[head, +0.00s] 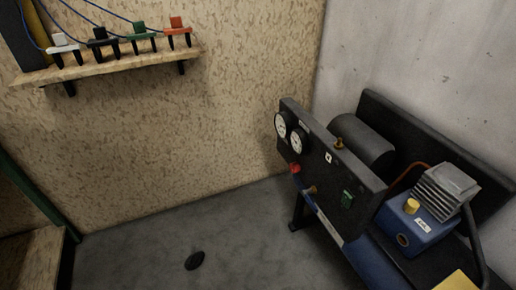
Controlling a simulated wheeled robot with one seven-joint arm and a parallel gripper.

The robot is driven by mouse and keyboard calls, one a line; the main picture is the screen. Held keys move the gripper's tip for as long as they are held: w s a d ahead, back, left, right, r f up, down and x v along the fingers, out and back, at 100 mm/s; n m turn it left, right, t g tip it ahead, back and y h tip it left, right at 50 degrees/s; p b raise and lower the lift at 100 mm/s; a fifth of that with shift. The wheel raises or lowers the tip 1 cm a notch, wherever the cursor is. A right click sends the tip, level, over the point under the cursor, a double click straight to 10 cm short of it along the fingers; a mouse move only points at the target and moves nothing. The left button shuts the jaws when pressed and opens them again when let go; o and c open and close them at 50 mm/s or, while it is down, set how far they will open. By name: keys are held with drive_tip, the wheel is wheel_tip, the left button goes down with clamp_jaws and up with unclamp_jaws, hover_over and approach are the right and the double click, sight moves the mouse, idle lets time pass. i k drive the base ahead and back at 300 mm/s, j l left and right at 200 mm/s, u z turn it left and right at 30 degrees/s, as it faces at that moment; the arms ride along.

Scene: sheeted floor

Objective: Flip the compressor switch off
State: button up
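The compressor (367,245) stands at the right, with a dark control panel (322,162) facing left. A small green switch (347,199) sits on the lower right part of the panel; its position is too small to tell. A small white square with a dark mark (327,158) is higher on the panel. Two round white gauges (288,132) are at the panel's far end, with a red knob (295,168) below them. My gripper is not in this view.
A wooden shelf (110,66) on the chipboard wall holds several coloured clamp-like items with blue cables. A wooden surface with a green post (40,200) is at the left. The floor between is mostly clear.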

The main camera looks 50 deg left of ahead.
sight(347, 199)
drive_tip(key=u, duration=1.1)
